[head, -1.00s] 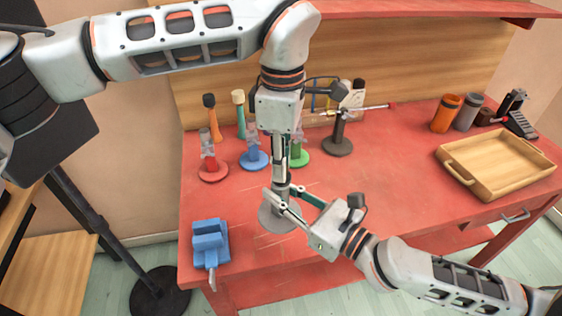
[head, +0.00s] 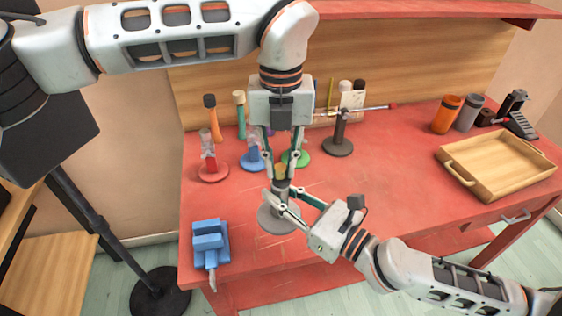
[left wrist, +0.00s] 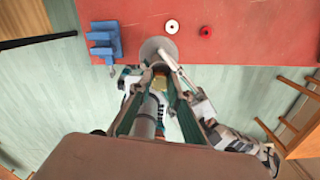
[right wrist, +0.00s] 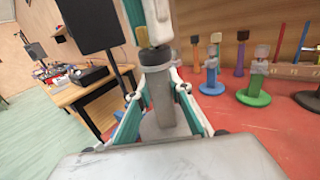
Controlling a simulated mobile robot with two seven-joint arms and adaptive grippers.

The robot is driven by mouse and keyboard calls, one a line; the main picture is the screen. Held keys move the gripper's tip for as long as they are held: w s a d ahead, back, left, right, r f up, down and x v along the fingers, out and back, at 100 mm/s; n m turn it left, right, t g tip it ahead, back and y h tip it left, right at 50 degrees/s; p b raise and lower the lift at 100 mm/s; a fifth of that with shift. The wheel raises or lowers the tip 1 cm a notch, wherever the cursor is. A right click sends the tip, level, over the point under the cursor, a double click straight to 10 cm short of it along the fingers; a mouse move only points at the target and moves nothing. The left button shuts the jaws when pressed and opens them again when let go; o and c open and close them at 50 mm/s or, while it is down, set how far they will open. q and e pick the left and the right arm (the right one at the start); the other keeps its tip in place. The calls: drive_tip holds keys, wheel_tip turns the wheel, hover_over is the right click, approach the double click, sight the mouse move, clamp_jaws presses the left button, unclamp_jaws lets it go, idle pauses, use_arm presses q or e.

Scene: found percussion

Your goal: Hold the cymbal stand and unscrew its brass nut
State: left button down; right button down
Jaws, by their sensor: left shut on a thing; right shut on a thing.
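The cymbal stand has a round grey base (head: 270,222) on the red table and an upright grey post (right wrist: 158,105). My right gripper (head: 284,203) is shut on the post from the right, low on the stand. The brass nut (head: 280,171) is at the top of the post; it also shows in the left wrist view (left wrist: 158,84) and the right wrist view (right wrist: 142,36). My left gripper (head: 279,168) points straight down over the stand, shut on the brass nut. Its fingers partly hide the nut.
A blue vise (head: 208,243) sits at the table's front left. Red (head: 213,171), blue (head: 250,160) and green stands are close behind the cymbal stand, with a dark stand (head: 338,146) further right. A wooden tray (head: 470,186) is at right. Table between is clear.

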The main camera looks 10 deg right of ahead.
use_arm(q)
drive_tip(key=n, duration=0.5)
drive_tip(key=shift+w+a+r+n, duration=0.1)
drive_tip(key=shift+w+a+n, duration=0.05)
drive_tip(key=shift+w+n, duration=0.2)
drive_tip(key=n, duration=0.5)
drive_tip(key=shift+s, duration=0.15)
drive_tip(key=n, duration=0.5)
drive_tip(key=shift+s+n, duration=0.1)
drive_tip(key=shift+n, duration=0.15)
drive_tip(key=n, duration=0.4)
drive_tip(key=shift+s+n, duration=0.1)
drive_tip(key=shift+n, duration=0.2)
drive_tip(key=c, duration=1.9)
unclamp_jaws()
drive_tip(key=shift+s, duration=0.15)
